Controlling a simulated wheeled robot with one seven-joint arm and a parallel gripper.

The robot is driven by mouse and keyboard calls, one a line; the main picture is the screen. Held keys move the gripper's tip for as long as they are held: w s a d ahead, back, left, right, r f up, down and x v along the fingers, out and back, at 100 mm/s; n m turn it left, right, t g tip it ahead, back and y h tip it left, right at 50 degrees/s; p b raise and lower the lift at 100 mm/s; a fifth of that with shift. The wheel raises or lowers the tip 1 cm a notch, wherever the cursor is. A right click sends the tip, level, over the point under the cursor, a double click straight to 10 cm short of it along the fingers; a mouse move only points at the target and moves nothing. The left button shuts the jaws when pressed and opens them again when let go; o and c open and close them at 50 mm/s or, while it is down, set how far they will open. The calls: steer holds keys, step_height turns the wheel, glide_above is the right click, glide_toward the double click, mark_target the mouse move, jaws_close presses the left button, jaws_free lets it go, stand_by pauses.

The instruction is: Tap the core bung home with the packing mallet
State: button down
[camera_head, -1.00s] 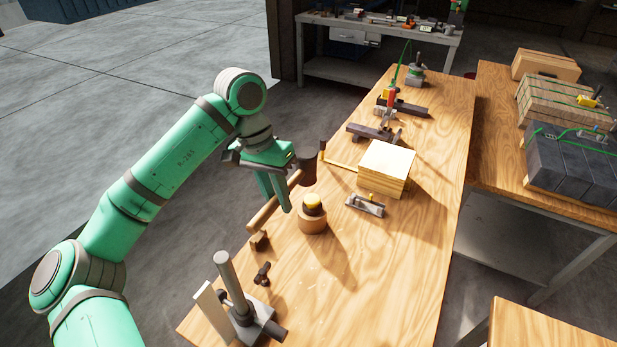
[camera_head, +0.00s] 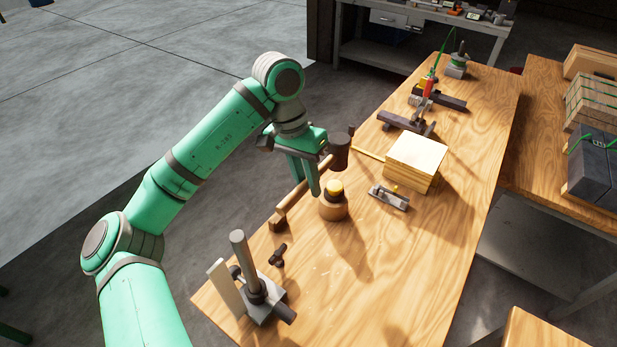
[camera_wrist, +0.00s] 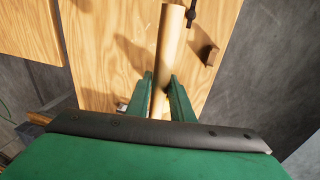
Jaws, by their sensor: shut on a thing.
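The packing mallet has a dark brown head (camera_head: 340,153) and a pale wooden handle (camera_head: 296,197). My gripper (camera_head: 308,181) is shut on the handle, which also passes between my fingers in the wrist view (camera_wrist: 170,45). The head hangs in the air above and behind the bung, apart from it. The yellow-topped core bung (camera_head: 335,187) sits on top of a round wooden core (camera_head: 333,208). How deep the bung sits is hard to tell. My fingers are just left of the bung.
A wooden block (camera_head: 278,223) stands beneath the handle's free end. A metal stand with a post (camera_head: 262,290) is at the near edge. A pale stack (camera_head: 416,160) and a small metal tool (camera_head: 389,198) lie right of the core. The tabletop's near right is clear.

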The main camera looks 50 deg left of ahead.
steer(key=shift+s+a+x, duration=0.35)
steer(key=shift+a+x, duration=0.1)
steer(key=shift+x, duration=2.25)
steer(key=v, duration=0.3)
steer(key=shift+w+d+r, duration=0.1)
steer(key=shift+d+r, duration=0.05)
steer(key=shift+r, duration=0.25)
steer(key=shift+d+r, duration=0.1)
steer(key=shift+r, duration=0.45)
steer(key=shift+w, duration=0.1)
